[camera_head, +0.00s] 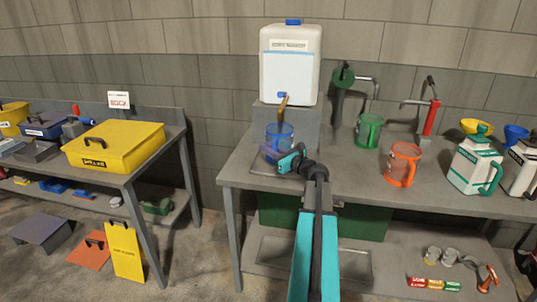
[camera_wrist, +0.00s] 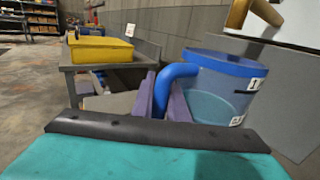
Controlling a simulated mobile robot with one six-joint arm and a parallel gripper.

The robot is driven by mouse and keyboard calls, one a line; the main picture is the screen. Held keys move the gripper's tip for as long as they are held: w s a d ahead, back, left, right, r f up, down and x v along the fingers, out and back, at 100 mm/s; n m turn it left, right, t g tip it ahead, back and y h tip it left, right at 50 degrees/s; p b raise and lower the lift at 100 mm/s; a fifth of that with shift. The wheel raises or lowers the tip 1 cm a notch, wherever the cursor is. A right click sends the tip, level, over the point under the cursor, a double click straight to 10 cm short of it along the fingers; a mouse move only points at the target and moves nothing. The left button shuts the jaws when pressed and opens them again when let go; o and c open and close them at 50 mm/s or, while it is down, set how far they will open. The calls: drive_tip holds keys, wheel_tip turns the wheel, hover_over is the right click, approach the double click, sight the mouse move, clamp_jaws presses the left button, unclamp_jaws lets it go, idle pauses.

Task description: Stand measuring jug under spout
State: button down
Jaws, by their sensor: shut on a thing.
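The blue see-through measuring jug (camera_head: 280,134) is upright in front of the grey block under the white tank (camera_head: 290,70). The tank's brass spout (camera_head: 283,106) shows just above the jug in the head view. In the wrist view the spout (camera_wrist: 240,12) is above the far side of the jug's rim (camera_wrist: 225,62). My gripper (camera_head: 272,153) is at the jug's front left. Its purple fingers (camera_wrist: 162,98) are shut on the blue handle (camera_wrist: 172,78). The jug's base is hidden, so I cannot tell whether it touches the surface below.
A yellow case (camera_head: 115,145) is on the left table. The bench's front middle is clear apart from my arm.

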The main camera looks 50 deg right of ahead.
drive_tip(key=shift+f, duration=1.1)
drive_tip(key=c, duration=1.7)
unclamp_jaws()
drive_tip(key=shift+c, duration=0.2)
drive_tip(key=shift+s, duration=0.15)
drive_tip(key=s, duration=0.6)
drive_tip(key=s+b, duration=0.1)
drive_tip(key=s, duration=0.4)
drive_tip(key=shift+s+a+f, duration=0.1)
drive_tip(key=shift+s+a, duration=0.1)
drive_tip(key=shift+s, duration=0.2)
